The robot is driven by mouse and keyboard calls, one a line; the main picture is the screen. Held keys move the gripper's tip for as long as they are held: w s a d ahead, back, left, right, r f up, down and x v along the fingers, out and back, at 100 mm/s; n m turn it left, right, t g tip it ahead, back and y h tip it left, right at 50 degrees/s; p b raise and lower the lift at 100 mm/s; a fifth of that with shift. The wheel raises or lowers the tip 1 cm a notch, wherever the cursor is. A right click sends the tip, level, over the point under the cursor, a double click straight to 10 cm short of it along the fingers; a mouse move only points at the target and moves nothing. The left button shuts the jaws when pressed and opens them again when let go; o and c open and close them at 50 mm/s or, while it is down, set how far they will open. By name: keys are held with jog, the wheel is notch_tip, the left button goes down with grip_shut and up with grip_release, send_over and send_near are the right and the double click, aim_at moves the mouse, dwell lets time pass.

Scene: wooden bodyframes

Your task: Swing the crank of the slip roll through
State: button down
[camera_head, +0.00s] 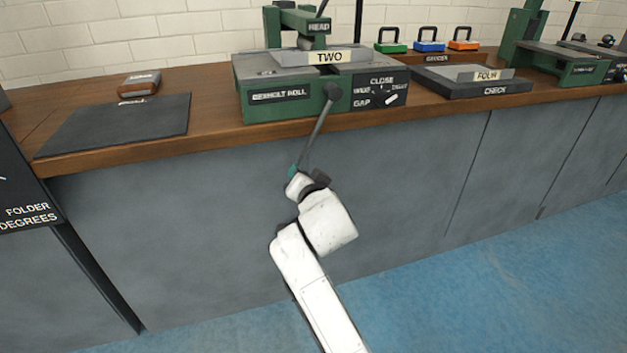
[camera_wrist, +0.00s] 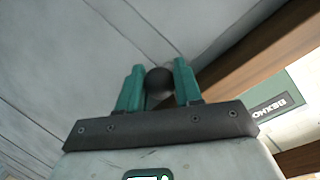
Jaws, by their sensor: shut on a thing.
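The slip roll is a green machine (camera_head: 290,113) with a "GERHOLT ROLL" plate, standing on the wooden bench top. Its crank (camera_head: 318,130) is a dark lever that runs from a round hub on the machine's front down past the bench edge, leaning to the lower left. My gripper (camera_head: 297,172) is at the lower end of the crank, in front of the bench's grey face. In the wrist view, the teal fingers of my gripper (camera_wrist: 159,88) are closed around a dark round knob (camera_wrist: 159,81). The crank's far end is mostly hidden by my gripper in the head view.
A dark mat (camera_head: 120,128) and a small brown block (camera_head: 139,84) lie left on the bench. A plate marked TWO (camera_head: 328,57) sits on the machine. Blue floor (camera_head: 480,290) is clear.

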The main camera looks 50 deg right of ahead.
jog(key=w+a+r+m+y, duration=0.1)
jog(key=w+a+r+m, duration=0.2)
jog(key=a+r, duration=0.2)
jog(key=shift+a+m+t, duration=0.2)
jog(key=shift+m+t, duration=0.1)
jog(key=shift+t, duration=0.1)
jog(key=shift+w+r+y+p, duration=0.15)
jog(key=shift+y+p, duration=0.15)
dwell(0.4)
jog(key=c, duration=0.8)
grip_release()
jog(key=p+v, duration=0.2)
jog(key=v, duration=0.8)
jog(key=shift+s+a, duration=0.2)
jog(key=shift+s, duration=0.2)
